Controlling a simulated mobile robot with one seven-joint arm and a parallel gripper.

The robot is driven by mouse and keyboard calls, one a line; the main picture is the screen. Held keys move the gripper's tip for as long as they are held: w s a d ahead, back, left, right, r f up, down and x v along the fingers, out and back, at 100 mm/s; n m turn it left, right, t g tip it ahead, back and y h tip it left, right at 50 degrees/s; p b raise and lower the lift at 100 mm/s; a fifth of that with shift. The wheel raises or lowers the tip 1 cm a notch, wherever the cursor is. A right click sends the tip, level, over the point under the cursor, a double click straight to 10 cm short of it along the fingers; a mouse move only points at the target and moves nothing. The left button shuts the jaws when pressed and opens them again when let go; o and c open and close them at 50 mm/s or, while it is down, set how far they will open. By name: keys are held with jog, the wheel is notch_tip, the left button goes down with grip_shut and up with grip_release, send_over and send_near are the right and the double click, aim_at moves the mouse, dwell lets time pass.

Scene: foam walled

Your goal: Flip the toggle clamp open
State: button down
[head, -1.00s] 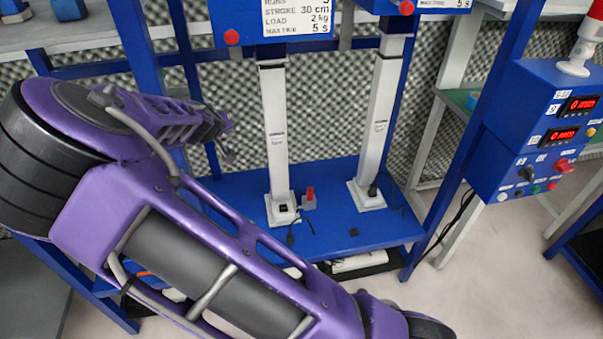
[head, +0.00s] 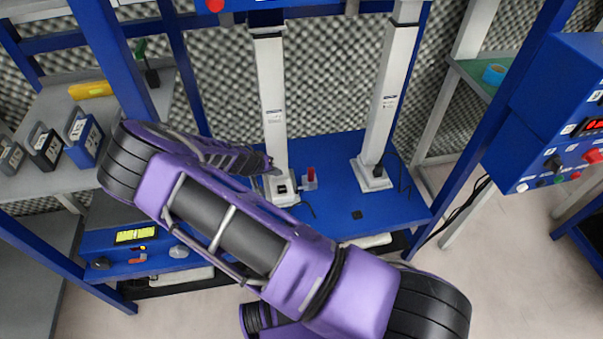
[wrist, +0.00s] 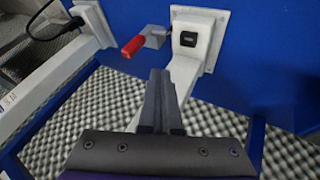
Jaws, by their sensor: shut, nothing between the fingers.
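The toggle clamp is a small grey metal block with a red handle (head: 311,174). It sits on the blue base plate (head: 340,215), just right of the left white column's foot. The red handle points up in the head view. In the wrist view the handle (wrist: 132,47) sticks out to the left of its grey block. My gripper (head: 272,168) is at the left column, a little left of the clamp and apart from it. In the wrist view my gripper (wrist: 160,75) is shut and empty, below and slightly right of the clamp.
The left white column (head: 270,110) stands close by my gripper. A right white column (head: 383,110) stands farther right. Blue frame posts and a control box (head: 550,120) flank the rig. Thin cables and a small black piece (head: 357,215) lie on the plate.

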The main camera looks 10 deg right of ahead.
aim_at(311, 178)
jog(key=b+x, duration=0.1)
jog(key=x, duration=0.9)
jog(key=shift+w+d+f+b, duration=0.1)
jog(key=shift+d+f+b, duration=0.1)
jog(key=shift+b, duration=0.15)
jog(key=shift+d+r, duration=0.1)
jog(key=shift+d, duration=0.8)
jog(key=shift+d+r, duration=0.15)
jog(key=shift+d, duration=0.75)
